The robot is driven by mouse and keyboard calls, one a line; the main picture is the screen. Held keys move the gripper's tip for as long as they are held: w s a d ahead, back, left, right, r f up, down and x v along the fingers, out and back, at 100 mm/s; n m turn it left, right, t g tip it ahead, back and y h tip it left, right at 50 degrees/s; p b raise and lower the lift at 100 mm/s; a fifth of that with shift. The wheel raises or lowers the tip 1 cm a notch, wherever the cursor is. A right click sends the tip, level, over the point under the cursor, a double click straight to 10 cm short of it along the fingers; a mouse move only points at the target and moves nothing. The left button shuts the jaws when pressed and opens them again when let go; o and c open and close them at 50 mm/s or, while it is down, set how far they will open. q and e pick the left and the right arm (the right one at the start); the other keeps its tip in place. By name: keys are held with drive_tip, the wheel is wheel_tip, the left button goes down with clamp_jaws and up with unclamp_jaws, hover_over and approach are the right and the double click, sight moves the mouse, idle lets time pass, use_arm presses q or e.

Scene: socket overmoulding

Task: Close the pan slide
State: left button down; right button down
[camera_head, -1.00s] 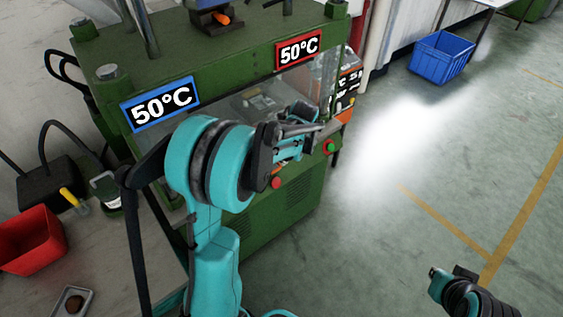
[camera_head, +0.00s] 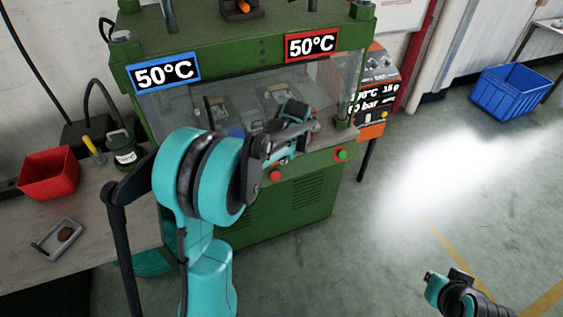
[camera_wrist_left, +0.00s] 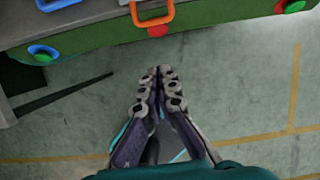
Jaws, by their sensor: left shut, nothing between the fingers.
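The green press (camera_head: 290,205) stands ahead with a clear front window; pan-like plates (camera_head: 282,95) show dimly behind it. In the left wrist view, an orange handle (camera_wrist_left: 152,20) and a blue handle (camera_wrist_left: 57,4) stick out from the press front. The slide itself is mostly hidden there, so I cannot tell how far out it is. My left gripper (camera_head: 312,127) is in front of the press. In the left wrist view its fingers (camera_wrist_left: 160,72) are together and empty, apart from the orange handle. Part of my right arm's end (camera_head: 450,290) shows at bottom right.
A red button (camera_head: 276,176) and a green button (camera_head: 341,154) are on the press front. At left, a bench holds a red bin (camera_head: 48,174) and a small tray (camera_head: 58,240). A blue crate (camera_head: 510,92) stands far right.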

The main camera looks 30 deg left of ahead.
use_arm(q)
drive_tip(key=w+a+f+b, duration=0.4)
drive_tip(key=f, duration=0.4)
drive_tip(key=shift+a+f+b, duration=0.35)
drive_tip(key=w+a, duration=0.2)
drive_tip(key=shift+w+a+r+p, duration=0.1)
drive_tip(key=shift+w+a+p, duration=0.1)
drive_tip(key=shift+a+p, duration=0.2)
drive_tip(key=shift+a, duration=0.1)
